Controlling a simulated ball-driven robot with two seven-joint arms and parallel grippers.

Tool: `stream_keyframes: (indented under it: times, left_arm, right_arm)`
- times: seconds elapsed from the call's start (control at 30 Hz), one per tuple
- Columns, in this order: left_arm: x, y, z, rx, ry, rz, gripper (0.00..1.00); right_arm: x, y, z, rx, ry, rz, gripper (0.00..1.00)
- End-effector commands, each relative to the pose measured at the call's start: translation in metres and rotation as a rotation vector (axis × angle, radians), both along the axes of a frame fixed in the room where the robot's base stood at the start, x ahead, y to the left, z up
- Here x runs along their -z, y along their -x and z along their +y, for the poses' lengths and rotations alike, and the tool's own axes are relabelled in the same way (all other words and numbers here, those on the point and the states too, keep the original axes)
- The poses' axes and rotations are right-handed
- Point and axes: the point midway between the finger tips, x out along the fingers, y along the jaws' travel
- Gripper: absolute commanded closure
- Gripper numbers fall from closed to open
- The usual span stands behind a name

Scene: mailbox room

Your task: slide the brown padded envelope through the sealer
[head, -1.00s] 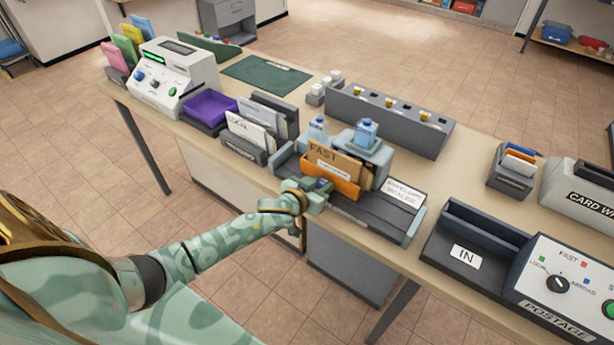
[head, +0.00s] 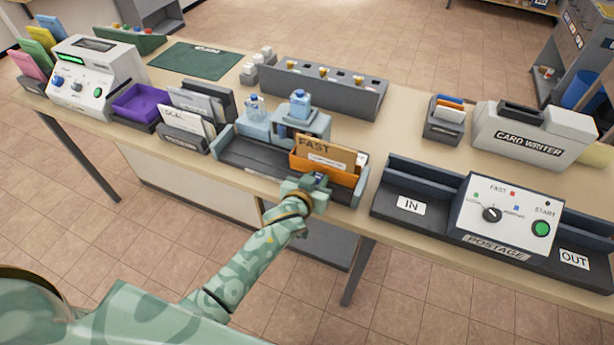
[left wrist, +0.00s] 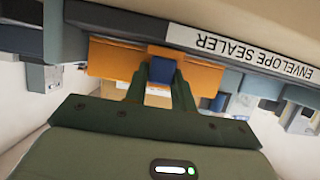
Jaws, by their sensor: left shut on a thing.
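The brown padded envelope (head: 326,150), with FAST printed on it, stands upright in an orange carriage (head: 325,172). The carriage is at the right end of the dark track of the sealer (head: 250,160). The sealer's pale blue head (head: 302,124), topped by a blue bottle, is behind and left of the envelope. My left gripper (head: 318,181) is at the front of the carriage. In the left wrist view its fingers (left wrist: 164,75) are shut on the carriage's blue tab (left wrist: 165,60), under the ENVELOPE SEALER label (left wrist: 240,50). My right gripper is out of view.
The postage machine (head: 495,215) with its IN tray stands close to the right of the sealer. Letter racks (head: 183,140) and a purple tray (head: 140,103) are to the left. A grey dispenser (head: 325,90) stands behind. The card writer (head: 533,135) is at back right.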

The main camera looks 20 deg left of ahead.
Motion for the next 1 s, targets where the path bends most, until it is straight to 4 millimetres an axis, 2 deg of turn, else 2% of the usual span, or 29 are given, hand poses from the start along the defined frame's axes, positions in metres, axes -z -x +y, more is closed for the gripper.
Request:
stream_keyframes:
  times: [0.5,0.53,0.6,0.87,1.0]
  left_arm:
    - [0.0,0.001,-0.007,0.003,0.005,-0.001,1.0]
    - [0.0,0.001,-0.008,0.003,0.005,-0.001,0.66]
    - [0.0,0.001,-0.007,0.003,0.004,0.0,0.53]
    - [0.0,0.001,-0.006,0.001,0.002,0.0,0.53]
    - [-0.005,0.012,-0.005,0.0,0.002,0.0,0.53]
  right_arm:
    - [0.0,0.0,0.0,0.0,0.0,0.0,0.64]
    - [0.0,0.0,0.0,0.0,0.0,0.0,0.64]
    - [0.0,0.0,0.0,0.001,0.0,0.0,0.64]
    - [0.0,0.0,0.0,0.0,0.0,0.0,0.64]
    - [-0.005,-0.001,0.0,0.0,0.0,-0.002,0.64]
